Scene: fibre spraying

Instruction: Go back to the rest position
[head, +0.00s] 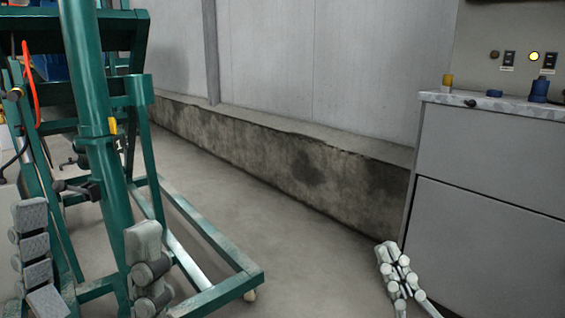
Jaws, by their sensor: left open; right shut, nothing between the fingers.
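My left gripper (88,228) is at the lower left of the head view. Its two grey padded fingers stand wide apart with nothing held between them. They appear in front of the green metal frame (92,125), and I cannot tell whether they touch it. My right gripper (390,258) is low at the right of centre, pointing up and to the left. Its fingers are shut together and hold nothing. It appears in front of the floor and the left edge of the grey cabinet (490,165).
A lit button (534,56) is on the wall. Bare floor (300,255) lies between.

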